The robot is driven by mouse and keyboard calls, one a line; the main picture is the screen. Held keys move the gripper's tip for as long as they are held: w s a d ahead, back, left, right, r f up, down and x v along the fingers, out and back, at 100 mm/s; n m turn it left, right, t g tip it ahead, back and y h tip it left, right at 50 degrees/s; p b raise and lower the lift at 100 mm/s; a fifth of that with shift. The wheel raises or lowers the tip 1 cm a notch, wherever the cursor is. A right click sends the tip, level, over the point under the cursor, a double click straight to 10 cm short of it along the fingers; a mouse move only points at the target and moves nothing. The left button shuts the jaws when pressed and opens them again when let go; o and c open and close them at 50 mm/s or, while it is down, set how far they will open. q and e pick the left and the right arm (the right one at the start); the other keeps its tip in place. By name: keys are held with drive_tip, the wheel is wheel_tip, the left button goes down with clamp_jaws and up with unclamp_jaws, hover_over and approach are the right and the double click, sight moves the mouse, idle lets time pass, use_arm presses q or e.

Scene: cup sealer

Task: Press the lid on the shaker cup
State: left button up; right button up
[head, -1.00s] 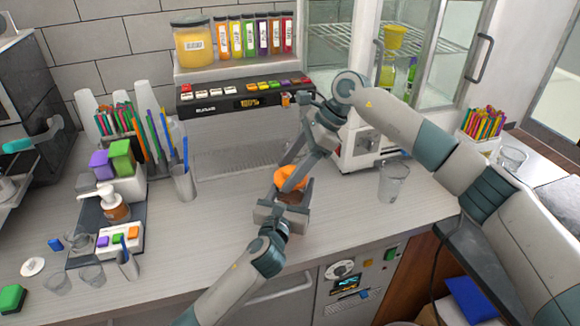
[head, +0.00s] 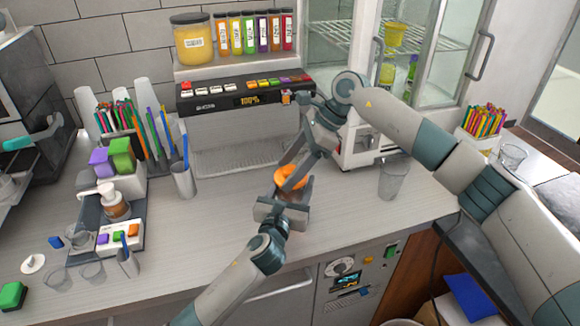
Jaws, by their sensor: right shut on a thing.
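The orange lid (head: 291,177) is near the counter's front middle. My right gripper (head: 294,172) reaches down from the upper right and is shut on the lid. Something dark and brownish, seemingly the shaker cup (head: 293,193), shows just under the lid and is mostly hidden. Whether the lid is seated on it cannot be told. My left gripper (head: 291,191) comes from the front, with its fingers on either side of the cup. Whether they touch it is not clear.
A clear cup (head: 392,180) stands to the right of the grippers. A grey cup with pens (head: 183,182) and a dispenser tray (head: 105,225) are at the left. The sealing machine (head: 245,95) stands behind. The counter's front edge is close to my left arm.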

drive_tip(key=shift+f, duration=0.3)
drive_tip(key=o, duration=1.1)
drive_tip(key=shift+d+r, duration=0.1)
drive_tip(key=s+v, duration=0.1)
drive_tip(key=v, duration=1)
drive_tip(key=shift+w+d+r, duration=0.2)
drive_tip(key=shift+w+r, duration=0.1)
drive_tip(key=shift+w, duration=0.2)
use_arm(q)
drive_tip(key=o, duration=1.6)
drive_tip(key=shift+s, duration=0.15)
